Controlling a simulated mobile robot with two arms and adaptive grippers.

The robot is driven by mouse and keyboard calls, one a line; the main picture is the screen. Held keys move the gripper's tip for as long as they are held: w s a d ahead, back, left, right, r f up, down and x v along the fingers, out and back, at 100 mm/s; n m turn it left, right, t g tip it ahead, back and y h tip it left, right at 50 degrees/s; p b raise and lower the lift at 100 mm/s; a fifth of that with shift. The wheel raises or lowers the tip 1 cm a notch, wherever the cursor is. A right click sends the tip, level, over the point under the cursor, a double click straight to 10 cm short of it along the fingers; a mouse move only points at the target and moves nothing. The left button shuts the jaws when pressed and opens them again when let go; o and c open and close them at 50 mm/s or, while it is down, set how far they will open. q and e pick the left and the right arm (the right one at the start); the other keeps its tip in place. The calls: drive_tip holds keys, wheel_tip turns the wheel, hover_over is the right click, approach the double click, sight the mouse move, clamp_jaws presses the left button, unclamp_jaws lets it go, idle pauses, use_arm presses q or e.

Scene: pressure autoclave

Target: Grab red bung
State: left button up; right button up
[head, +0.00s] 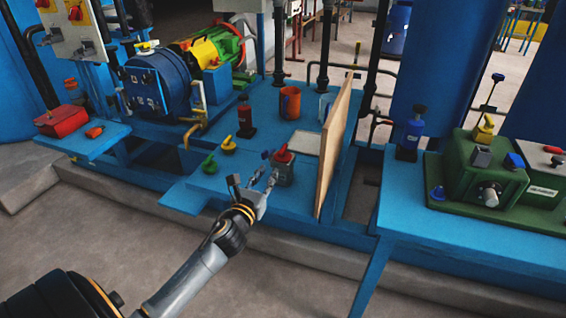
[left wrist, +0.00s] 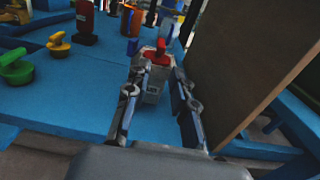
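The red bung (head: 283,154) sits on top of a small grey block-like holder (head: 283,173) on the blue bench. In the left wrist view the red bung (left wrist: 157,54) is straight ahead, just beyond the fingertips, with the grey holder (left wrist: 152,88) below it. My left gripper (head: 254,182) is open and empty, just in front and to the left of the holder. In the left wrist view its two fingers (left wrist: 157,82) stand apart on either side of the holder's line. I cannot tell whether they touch it. My right gripper is not in view.
An upright brown board (head: 334,145) stands close on the right. Green (head: 210,164) and yellow (head: 229,145) bungs lie to the left. A red bottle (head: 246,120) and an orange mug (head: 290,102) stand behind. The bench front to the left is clear.

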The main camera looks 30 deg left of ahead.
sight(280, 157)
use_arm(q)
drive_tip(key=x, duration=0.6)
drive_tip(key=shift+w+b, duration=0.2)
drive_tip(key=shift+b, duration=0.1)
drive_tip(key=shift+b+x, duration=0.6)
drive_tip(key=shift+x, duration=2.45)
drive_tip(key=shift+d+f, duration=0.1)
drive_tip(key=shift+d, duration=0.1)
clamp_jaws()
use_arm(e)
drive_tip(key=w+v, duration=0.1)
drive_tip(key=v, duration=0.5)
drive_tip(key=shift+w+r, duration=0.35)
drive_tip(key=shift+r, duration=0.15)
